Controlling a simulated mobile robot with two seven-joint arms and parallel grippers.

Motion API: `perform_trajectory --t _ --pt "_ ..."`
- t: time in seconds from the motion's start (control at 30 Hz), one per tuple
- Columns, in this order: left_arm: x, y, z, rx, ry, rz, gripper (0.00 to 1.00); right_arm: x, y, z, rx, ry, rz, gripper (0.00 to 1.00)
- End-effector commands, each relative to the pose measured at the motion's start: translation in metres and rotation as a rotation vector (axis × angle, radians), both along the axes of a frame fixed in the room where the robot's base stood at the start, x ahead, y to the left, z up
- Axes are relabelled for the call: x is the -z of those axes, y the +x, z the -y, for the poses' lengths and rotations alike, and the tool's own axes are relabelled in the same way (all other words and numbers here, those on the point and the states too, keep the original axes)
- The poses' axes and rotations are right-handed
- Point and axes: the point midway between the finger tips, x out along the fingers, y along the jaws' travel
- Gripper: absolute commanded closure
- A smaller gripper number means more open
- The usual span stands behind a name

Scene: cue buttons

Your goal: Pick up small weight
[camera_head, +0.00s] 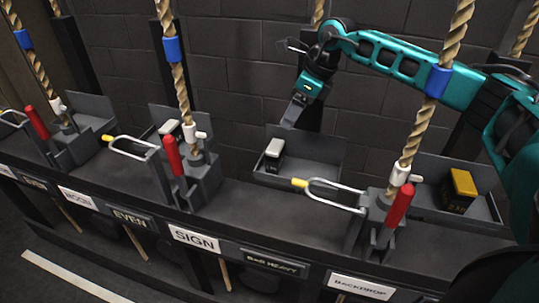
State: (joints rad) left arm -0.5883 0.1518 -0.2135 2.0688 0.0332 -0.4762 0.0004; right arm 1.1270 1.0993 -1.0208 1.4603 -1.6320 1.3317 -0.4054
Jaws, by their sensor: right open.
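A small dark weight with a pale top (274,149) stands in a grey open tray (325,172) on the middle of the rail shelf. My right gripper (292,112), on the teal arm from the right, is open and points down. It is above and slightly right of the small weight in the picture, with no contact visible. A larger black weight with a yellow top (459,190) sits in the tray at the right. Another pale-topped block (170,129) shows partly behind a rope at the left. My left gripper is not in view.
Several twisted ropes with blue bands (437,80) rise from the shelf. Red levers (400,205) and a wire loop with a yellow tip (330,192) stick out in front of the trays. A dark block wall stands behind.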

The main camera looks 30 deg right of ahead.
Motion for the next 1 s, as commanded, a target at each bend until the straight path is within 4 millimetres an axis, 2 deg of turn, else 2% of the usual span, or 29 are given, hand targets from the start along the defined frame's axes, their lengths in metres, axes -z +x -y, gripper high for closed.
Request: perform_trajectory --t 0.03,0.2,0.47,0.8,1.0 --pt "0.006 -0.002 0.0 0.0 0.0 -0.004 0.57 0.014 0.003 -0.003 -0.001 0.0 -0.004 0.23" --pt "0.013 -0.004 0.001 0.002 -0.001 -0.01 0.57 0.04 0.012 -0.01 -0.001 0.002 -0.003 0.23" --pt "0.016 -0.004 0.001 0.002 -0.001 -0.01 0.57 0.056 0.017 -0.014 0.0 0.0 -0.001 0.23" --pt "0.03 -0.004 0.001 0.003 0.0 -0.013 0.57 0.099 0.029 -0.023 0.0 0.002 -0.003 0.23" --pt "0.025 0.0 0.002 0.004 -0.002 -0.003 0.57 0.101 0.031 -0.023 0.001 0.001 -0.001 0.23"
